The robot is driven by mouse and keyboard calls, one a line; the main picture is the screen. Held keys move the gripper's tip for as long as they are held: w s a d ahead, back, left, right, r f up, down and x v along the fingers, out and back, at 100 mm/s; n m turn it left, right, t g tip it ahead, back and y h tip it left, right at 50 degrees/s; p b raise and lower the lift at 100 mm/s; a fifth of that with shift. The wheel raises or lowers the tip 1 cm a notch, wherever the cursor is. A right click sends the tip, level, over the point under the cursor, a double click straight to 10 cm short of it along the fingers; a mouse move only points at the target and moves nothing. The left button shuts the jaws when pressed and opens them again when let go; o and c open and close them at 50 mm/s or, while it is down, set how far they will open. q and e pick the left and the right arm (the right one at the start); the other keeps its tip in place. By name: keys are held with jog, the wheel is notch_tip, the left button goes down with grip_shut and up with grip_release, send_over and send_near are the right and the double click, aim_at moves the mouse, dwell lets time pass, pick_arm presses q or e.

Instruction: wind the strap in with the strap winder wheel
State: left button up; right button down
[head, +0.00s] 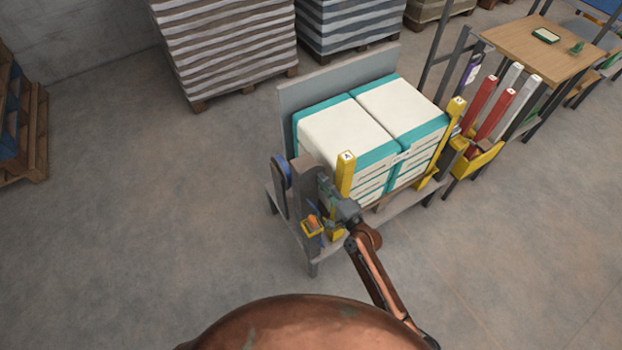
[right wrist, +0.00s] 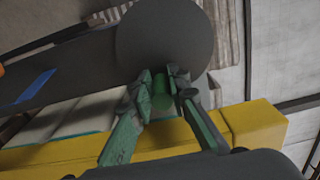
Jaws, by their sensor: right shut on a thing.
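The strap winder wheel shows in the right wrist view as a grey disc (right wrist: 165,38) with a green knob (right wrist: 162,92) standing out from it. My right gripper (right wrist: 162,90) has its two green-padded fingers closed around this knob. In the head view my right gripper (head: 332,192) reaches the near left corner of the stand, beside the grey-brown post; the wheel is mostly hidden there. A blue strip, perhaps the strap, shows on a dark upright (head: 281,175). A blue strip also shows in the right wrist view (right wrist: 36,88). My left gripper is not in view.
A yellow post (head: 346,172) stands right by my right gripper, and another yellow post (head: 456,112) is farther right. White and teal sacks (head: 345,130) fill the stand.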

aim_at(312, 184)
jog(key=shift+s+a+f+b, duration=0.3)
jog(key=shift+s+a+f, duration=0.1)
jog(key=shift+a+f, duration=0.3)
jog(key=shift+f, duration=0.1)
jog(key=shift+s+a+f, duration=0.5)
jog(key=shift+a+f, duration=0.05)
